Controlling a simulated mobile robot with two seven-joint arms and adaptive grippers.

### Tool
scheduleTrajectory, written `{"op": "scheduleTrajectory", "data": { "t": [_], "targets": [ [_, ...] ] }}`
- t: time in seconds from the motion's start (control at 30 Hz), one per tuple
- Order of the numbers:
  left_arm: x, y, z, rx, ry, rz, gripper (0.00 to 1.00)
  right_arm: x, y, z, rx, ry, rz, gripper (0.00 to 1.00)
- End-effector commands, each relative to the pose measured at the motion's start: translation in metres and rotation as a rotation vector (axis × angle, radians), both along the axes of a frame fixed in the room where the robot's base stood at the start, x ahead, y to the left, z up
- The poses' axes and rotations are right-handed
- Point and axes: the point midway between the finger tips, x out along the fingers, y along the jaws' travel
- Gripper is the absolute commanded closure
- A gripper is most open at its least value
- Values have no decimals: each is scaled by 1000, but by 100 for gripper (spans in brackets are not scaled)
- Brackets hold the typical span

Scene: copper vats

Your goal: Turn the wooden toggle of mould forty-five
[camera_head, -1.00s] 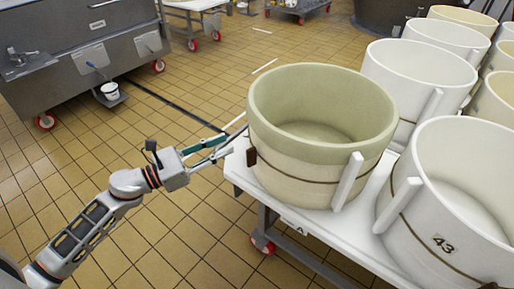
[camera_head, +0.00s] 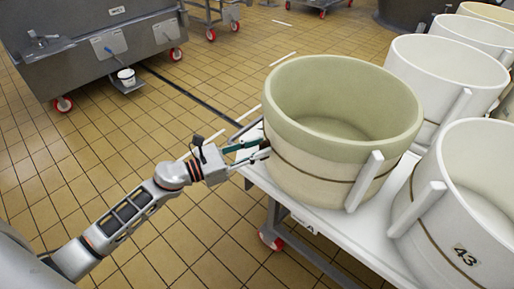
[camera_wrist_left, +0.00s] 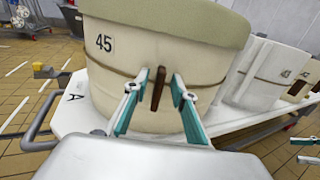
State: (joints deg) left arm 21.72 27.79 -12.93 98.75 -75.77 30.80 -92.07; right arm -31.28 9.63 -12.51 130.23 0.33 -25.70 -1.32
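Mould forty-five (camera_head: 340,150) is the large cream tub with a greenish upper band at the table's near corner. Its number 45 (camera_wrist_left: 105,43) shows in the left wrist view. The wooden toggle (camera_wrist_left: 158,88) is a dark brown upright piece on the mould's side, at a thin brown band. My left gripper (camera_head: 266,146) is at the mould's left side and hides the toggle in the head view. In the left wrist view its open fingers (camera_wrist_left: 160,79) stand on either side of the toggle. Whether either finger touches it I cannot tell.
The moulds stand on a white wheeled table (camera_head: 300,208) marked A. Mould 43 (camera_head: 462,215) and several other tubs fill its right side. A grey steel vat (camera_head: 95,45) stands at the back left. The tiled floor (camera_head: 60,170) at left is clear.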

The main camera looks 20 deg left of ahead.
Motion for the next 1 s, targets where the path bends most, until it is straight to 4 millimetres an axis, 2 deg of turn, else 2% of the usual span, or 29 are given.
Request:
{"op": "scheduleTrajectory", "data": {
  "t": [0.13,0.2,0.23,0.67,1.0],
  "targets": [
    [0,0,0,-1,1,0,77,0,0,0,0,1,0,60],
    [0,0,-1,-1,1,0,95,0,0,-1,0,1,0,60],
    [0,0,-1,-1,1,0,100,0,0,0,0,1,0,60],
    [0,1,1,-29,26,0,100,1,0,2,0,-5,0,60],
    [4,4,2,-193,174,0,100,4,-1,7,-3,-12,-2,60]
  ]
}}
